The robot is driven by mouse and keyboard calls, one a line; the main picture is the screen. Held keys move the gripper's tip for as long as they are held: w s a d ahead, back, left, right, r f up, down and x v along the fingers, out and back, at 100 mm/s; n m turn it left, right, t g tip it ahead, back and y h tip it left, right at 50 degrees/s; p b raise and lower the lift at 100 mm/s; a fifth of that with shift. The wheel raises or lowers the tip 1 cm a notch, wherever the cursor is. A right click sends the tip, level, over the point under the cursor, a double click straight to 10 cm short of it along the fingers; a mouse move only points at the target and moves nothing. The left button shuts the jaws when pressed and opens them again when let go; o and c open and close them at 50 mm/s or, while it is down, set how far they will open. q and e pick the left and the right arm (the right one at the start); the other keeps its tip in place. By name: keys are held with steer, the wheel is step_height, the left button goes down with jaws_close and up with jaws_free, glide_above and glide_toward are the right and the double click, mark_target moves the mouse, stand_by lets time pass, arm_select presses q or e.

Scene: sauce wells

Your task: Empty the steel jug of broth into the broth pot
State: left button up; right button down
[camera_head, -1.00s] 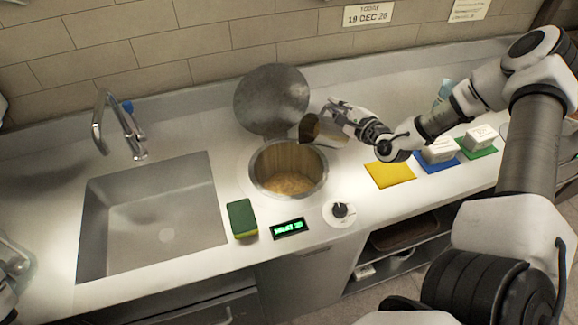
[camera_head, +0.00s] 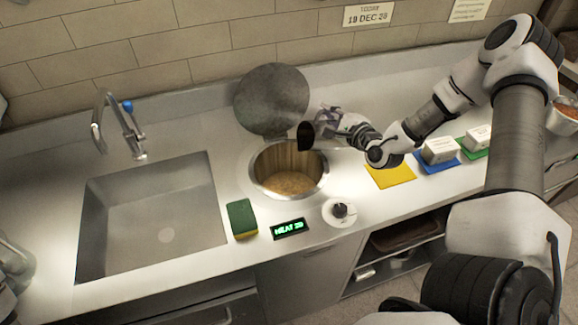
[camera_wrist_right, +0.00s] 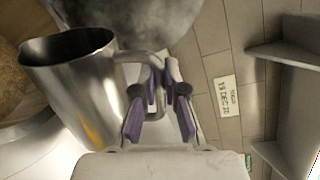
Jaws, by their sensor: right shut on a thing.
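The steel jug (camera_head: 306,137) is in the air just above the right back rim of the broth pot (camera_head: 318,178), tipped with its dark mouth facing left. My right gripper (camera_head: 328,123) is shut on its handle; the wrist view shows the jug (camera_wrist_right: 80,95) beside the fingers (camera_wrist_right: 163,98). The jug's inside looks dark and I cannot tell what is in it. No stream shows. The pot is sunk in the counter, with tan broth inside. At the left edge, a part of my left arm shows; its gripper state is unclear.
The round lid (camera_head: 270,98) stands raised behind the pot. The sink (camera_head: 150,220) and faucet (camera_head: 118,130) are left, a sponge (camera_head: 241,218) in front. Yellow (camera_head: 390,177), blue and green mats lie right, with white blocks on the last two.

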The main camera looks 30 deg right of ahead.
mark_target(314, 124)
steer(key=shift+a, duration=0.1)
steer(key=shift+w+a+f+n, duration=0.1)
steer(key=shift+w+a+n, duration=0.1)
steer(key=shift+a+n, duration=0.25)
steer(key=shift+s+a+f+n, duration=0.1)
steer(key=shift+a+n, duration=0.15)
steer(key=shift+a, duration=0.35)
steer(key=shift+w+a+f+n+b, duration=0.15)
steer(key=shift+a+b, duration=0.15)
steer(key=shift+a, duration=0.15)
steer(key=shift+w+a+n+b, duration=0.15)
steer(key=shift+a+b, duration=0.1)
steer(key=shift+a, duration=0.15)
steer(key=shift+s+a+r+n+h, duration=0.2)
steer(key=shift+a+r+n+h, duration=0.1)
steer(key=shift+a, duration=0.1)
steer(key=shift+a+r+n, duration=0.15)
steer(key=shift+a+n, duration=0.35)
steer(key=shift+a, duration=0.2)
steer(key=shift+w+p, duration=0.15)
steer(key=shift+p, duration=0.15)
